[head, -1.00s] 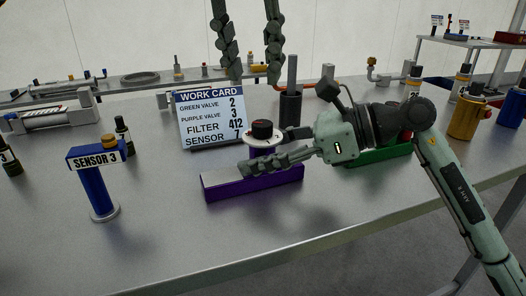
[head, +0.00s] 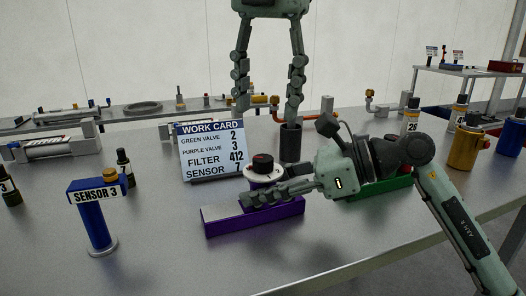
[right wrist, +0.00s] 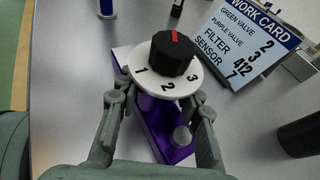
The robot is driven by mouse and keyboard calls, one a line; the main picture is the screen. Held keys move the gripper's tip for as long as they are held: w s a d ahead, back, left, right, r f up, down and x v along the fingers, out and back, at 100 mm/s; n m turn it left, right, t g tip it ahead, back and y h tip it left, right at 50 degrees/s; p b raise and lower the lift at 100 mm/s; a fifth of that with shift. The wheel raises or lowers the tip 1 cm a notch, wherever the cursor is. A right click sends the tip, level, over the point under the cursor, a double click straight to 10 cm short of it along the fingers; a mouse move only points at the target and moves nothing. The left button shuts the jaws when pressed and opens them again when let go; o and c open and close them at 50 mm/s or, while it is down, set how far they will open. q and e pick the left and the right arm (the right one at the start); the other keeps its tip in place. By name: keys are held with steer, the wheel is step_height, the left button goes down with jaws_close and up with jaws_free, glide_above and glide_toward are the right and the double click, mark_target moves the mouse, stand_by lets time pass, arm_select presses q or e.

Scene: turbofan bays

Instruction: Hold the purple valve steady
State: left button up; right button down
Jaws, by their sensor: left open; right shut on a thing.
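The purple valve has a long purple base (head: 275,214), and on it a white dial with a black knob (head: 262,163). In the right wrist view the dial (right wrist: 165,80) shows 1, 2 and 3, and the red mark on the knob points to the top of the picture. My right gripper (head: 258,198) is shut on the valve, with one finger on each side of the purple body under the dial (right wrist: 157,128). My left gripper (head: 267,118) is open and empty, pointing down above and behind the valve.
The work card (head: 211,152) stands left of the valve. A blue sensor 3 post (head: 95,222) is at the left. A dark cup (head: 290,145) stands just behind the valve. A green base (head: 385,188) is partly hidden by my right wrist. The table front is clear.

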mark_target(263, 158)
arm_select(q)
steer(key=shift+n, duration=0.3)
steer(key=f, duration=0.3)
steer(key=w+f, duration=0.1)
steer(key=f, duration=0.2)
steer(key=w+f, duration=0.1)
steer(key=f, duration=0.2)
steer(key=shift+w+a, duration=0.1)
steer(key=shift+a, duration=0.15)
jaws_close()
